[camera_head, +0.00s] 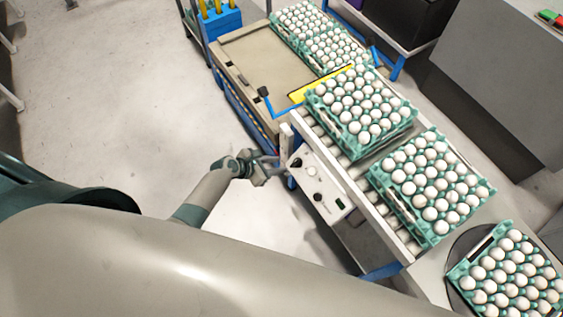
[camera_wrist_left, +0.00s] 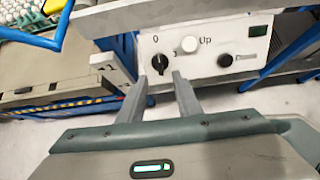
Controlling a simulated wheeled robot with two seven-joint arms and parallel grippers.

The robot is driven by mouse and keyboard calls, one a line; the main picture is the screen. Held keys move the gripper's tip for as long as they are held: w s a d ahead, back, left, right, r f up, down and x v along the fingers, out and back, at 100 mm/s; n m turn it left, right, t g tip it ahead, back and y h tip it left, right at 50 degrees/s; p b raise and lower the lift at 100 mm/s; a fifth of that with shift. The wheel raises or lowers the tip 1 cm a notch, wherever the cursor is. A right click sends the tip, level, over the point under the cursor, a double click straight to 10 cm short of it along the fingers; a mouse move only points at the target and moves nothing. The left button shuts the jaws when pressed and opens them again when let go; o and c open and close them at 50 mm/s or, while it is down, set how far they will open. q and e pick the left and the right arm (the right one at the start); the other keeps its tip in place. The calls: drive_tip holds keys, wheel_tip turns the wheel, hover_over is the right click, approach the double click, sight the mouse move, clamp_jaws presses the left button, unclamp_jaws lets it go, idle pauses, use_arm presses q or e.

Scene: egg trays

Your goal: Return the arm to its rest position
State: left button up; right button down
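My left gripper (camera_head: 278,167) is in front of the conveyor's white control panel (camera_head: 318,188), with the arm coming in from the left. In the left wrist view its two fingers (camera_wrist_left: 158,82) stand apart with nothing held between them. The fingertips point at the panel (camera_wrist_left: 205,72), close to its left black knob (camera_wrist_left: 160,63), which shows between and just beyond them. I cannot tell whether they touch it. A white button (camera_wrist_left: 188,44) and another black knob (camera_wrist_left: 225,60) sit to the right. My right gripper is in neither view.
Green trays of white eggs (camera_head: 360,110) stand on the roller conveyor (camera_head: 345,160); another (camera_head: 505,275) stands at lower right. A cart (camera_head: 265,65) with more egg trays is behind the gripper. Open floor (camera_head: 130,120) lies to the left. A grey cabinet (camera_head: 500,90) stands at right.

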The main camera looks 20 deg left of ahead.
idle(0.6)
use_arm(q)
drive_tip(key=s+a+f+m+g+y+b, duration=0.2)
drive_tip(key=s+f+m+b, duration=0.3)
drive_tip(key=s+f, duration=0.6)
drive_tip(key=s+a+f+m+g+y+b, duration=0.1)
drive_tip(key=s+a+f+m+y+b, duration=0.15)
drive_tip(key=s+f+m, duration=0.8)
drive_tip(key=s+a+f+m+g+b, duration=0.1)
drive_tip(key=s+f+m+b, duration=0.3)
drive_tip(key=s+f+m, duration=0.3)
drive_tip(key=s+a+f+m+g+y+b, duration=0.1)
drive_tip(key=s+f+m+b, duration=0.3)
drive_tip(key=s, duration=1.4)
wheel_tip(320, 180, down, 8)
drive_tip(key=m+g, duration=0.1)
drive_tip(key=m, duration=0.3)
drive_tip(key=shift+s+g, duration=0.3)
drive_tip(key=shift+f+y, duration=0.1)
drive_tip(key=shift+y, duration=0.15)
